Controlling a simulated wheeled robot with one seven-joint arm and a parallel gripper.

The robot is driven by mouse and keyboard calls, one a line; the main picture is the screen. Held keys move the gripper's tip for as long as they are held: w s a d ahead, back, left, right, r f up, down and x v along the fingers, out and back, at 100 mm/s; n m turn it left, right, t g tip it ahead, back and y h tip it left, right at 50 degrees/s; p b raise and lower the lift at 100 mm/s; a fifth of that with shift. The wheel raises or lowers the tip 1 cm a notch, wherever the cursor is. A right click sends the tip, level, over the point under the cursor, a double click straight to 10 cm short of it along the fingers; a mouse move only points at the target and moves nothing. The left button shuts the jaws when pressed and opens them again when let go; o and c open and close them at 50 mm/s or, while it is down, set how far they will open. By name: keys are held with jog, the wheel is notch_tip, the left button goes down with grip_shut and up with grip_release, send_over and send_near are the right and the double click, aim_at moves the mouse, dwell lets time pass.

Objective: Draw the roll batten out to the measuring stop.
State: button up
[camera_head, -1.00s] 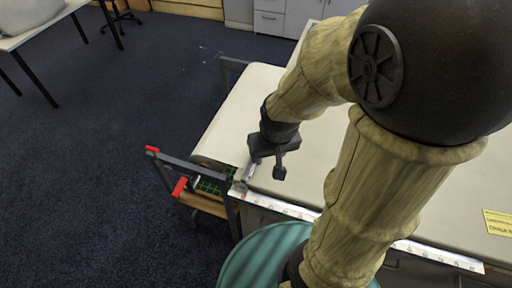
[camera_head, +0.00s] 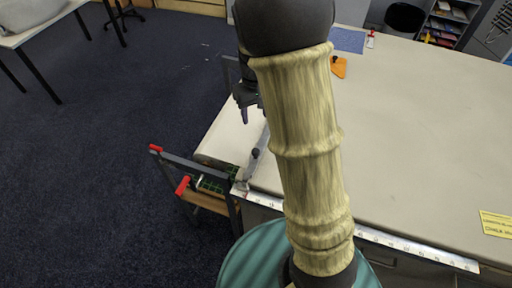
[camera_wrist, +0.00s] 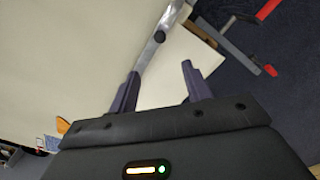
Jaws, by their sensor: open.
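The batten (camera_head: 262,146) is a narrow grey-metal strip with a dark knob, lying across the table near its left end. It also shows in the wrist view (camera_wrist: 149,50), where the knob is beyond my fingertips. My gripper (camera_head: 249,112) is open and empty, above the table near the far part of the batten. My arm hides part of the table. An orange piece (camera_head: 339,67) stands on the far side; I cannot tell whether it is the measuring stop.
A dark roll stand with red ends (camera_head: 182,186) juts out at the table's left end. A ruler (camera_head: 415,251) runs along the table's front edge. A yellow label (camera_head: 496,224) lies at the right. The tabletop (camera_head: 425,130) right of my arm is mostly clear.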

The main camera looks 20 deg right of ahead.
aim_at(256, 151)
jog(key=shift+f, duration=0.1)
notch_tip(256, 151, down, 17)
jog(key=shift+f+p, duration=0.15)
jog(key=shift+p, duration=0.8)
grip_shut()
